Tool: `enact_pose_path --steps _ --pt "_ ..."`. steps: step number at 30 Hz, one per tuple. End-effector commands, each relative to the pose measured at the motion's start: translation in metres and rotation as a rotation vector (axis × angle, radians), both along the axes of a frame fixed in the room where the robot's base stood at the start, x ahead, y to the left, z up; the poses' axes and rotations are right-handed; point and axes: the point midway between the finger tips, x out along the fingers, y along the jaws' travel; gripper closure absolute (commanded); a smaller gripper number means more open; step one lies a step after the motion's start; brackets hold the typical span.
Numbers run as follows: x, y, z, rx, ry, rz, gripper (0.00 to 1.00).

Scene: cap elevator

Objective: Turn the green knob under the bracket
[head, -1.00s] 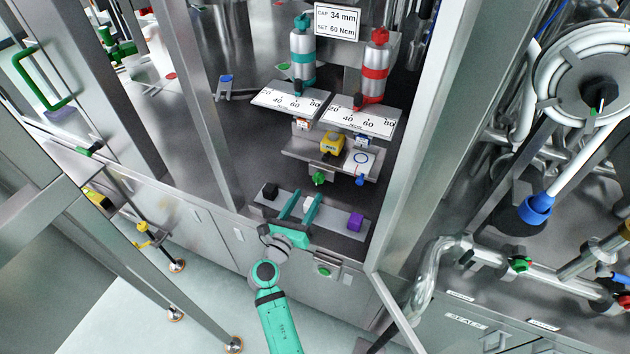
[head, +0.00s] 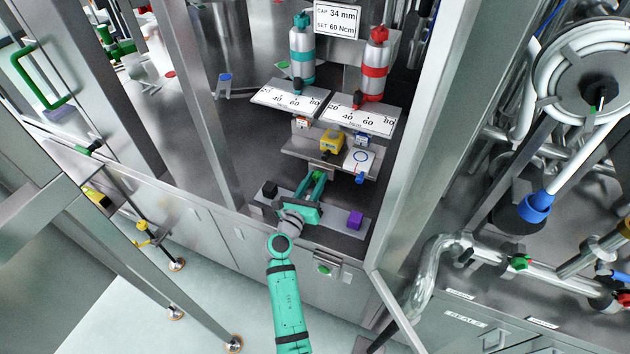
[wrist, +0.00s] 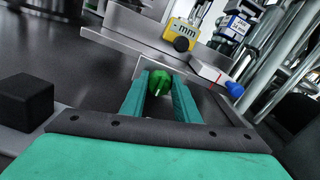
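The green knob (wrist: 159,82) sits under the front of the metal bracket (wrist: 140,38), below the yellow block. In the wrist view it fills the space between the two teal fingertips of my gripper (wrist: 160,88), one on each side. The fingers appear to touch it. In the head view my gripper (head: 312,181) reaches up to the knob (head: 317,175) from the front, and the fingers partly cover it. The bracket also shows in the head view (head: 298,148).
A metal post (head: 425,130) stands to the right.

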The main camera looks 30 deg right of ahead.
Motion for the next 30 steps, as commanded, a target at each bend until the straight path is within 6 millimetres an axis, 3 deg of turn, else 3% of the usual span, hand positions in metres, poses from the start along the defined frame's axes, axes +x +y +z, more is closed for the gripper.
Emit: enact_pose_path --steps 8,21,30 --pt "-0.0003 -0.0001 -0.0001 0.023 -0.027 0.000 0.94" --pt "-0.0016 -0.0011 -0.0002 0.241 -0.281 0.000 0.94" --pt "-0.0016 -0.0008 -0.0004 0.259 -0.302 0.000 0.94"
